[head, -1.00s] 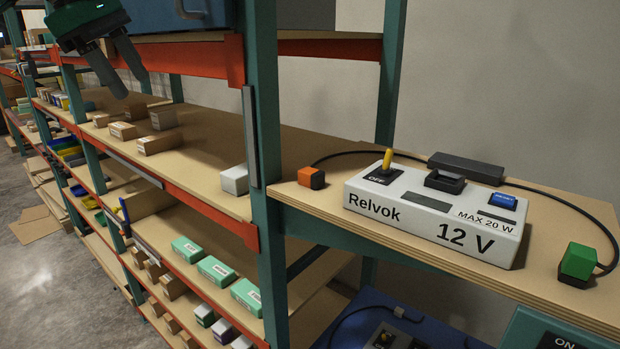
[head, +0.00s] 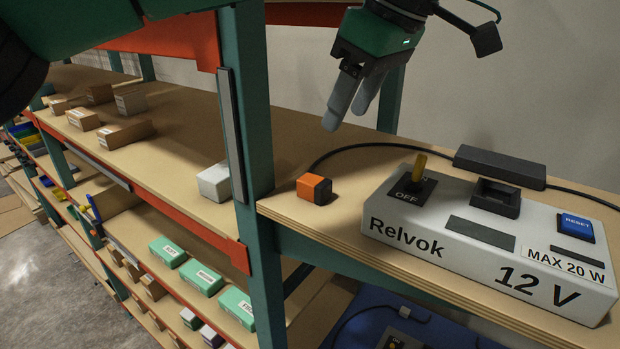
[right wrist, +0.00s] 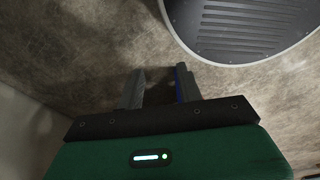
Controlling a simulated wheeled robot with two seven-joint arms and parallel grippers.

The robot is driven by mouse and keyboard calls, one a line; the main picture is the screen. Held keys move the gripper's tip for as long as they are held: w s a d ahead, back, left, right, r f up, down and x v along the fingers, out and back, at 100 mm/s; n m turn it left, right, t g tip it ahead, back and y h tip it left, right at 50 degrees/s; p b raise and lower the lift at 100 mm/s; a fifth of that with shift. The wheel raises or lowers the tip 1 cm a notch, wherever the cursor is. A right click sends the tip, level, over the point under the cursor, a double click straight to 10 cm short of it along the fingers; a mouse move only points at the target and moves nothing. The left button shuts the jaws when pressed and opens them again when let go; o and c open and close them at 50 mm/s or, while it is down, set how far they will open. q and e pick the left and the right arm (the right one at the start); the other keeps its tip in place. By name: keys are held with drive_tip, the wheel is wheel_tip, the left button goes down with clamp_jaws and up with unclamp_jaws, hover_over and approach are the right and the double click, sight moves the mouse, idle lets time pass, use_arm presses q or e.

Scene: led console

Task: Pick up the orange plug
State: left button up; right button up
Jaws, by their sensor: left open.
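The orange plug (head: 314,188) is a small orange and black block on the wooden shelf, left of the white Relvok 12 V console (head: 480,242). A black cable runs from behind the plug toward the black bar behind the console. My left gripper (head: 345,118) is open and empty, above and behind the plug, fingers pointing down and slightly left, apart from it. In the right wrist view my right gripper (right wrist: 160,85) has its two fingers apart with nothing between them, over a mottled floor.
The console carries a yellow-handled switch (head: 419,168) at OFF, a black socket (head: 496,197) and a blue reset button (head: 577,226). A teal shelf post (head: 252,110) stands left of the plug. A white box (head: 214,182) and cartons sit beyond it.

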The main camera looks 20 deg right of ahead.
use_arm(q)
approach(315, 180)
drive_tip(key=f, duration=0.1)
use_arm(e)
drive_tip(key=s, duration=0.6)
use_arm(q)
drive_tip(key=shift+w+a+f, duration=0.2)
drive_tip(key=shift+w+f, duration=0.2)
drive_tip(key=shift+f, duration=0.15)
drive_tip(key=shift+w+a+f, duration=0.25)
drive_tip(key=shift+w+f, duration=0.15)
drive_tip(key=shift+f, duration=0.1)
drive_tip(key=shift+w+f, duration=0.1)
drive_tip(key=shift+f, duration=0.2)
drive_tip(key=shift+f+b, duration=0.25)
drive_tip(key=shift+b, duration=0.3)
drive_tip(key=b+x, duration=0.3)
drive_tip(key=shift+a+f, duration=0.2)
drive_tip(key=shift+f, duration=0.2)
drive_tip(key=shift+f+b, duration=0.2)
drive_tip(key=shift+b, duration=0.1)
drive_tip(key=shift+r, duration=0.1)
clamp_jaws()
use_arm(e)
drive_tip(key=w+f, duration=0.1)
drive_tip(key=f, duration=0.1)
drive_tip(key=w+f, duration=0.2)
drive_tip(key=shift+w+a+f, duration=0.1)
drive_tip(key=shift+w+f, duration=0.05)
drive_tip(key=shift+f, duration=0.15)
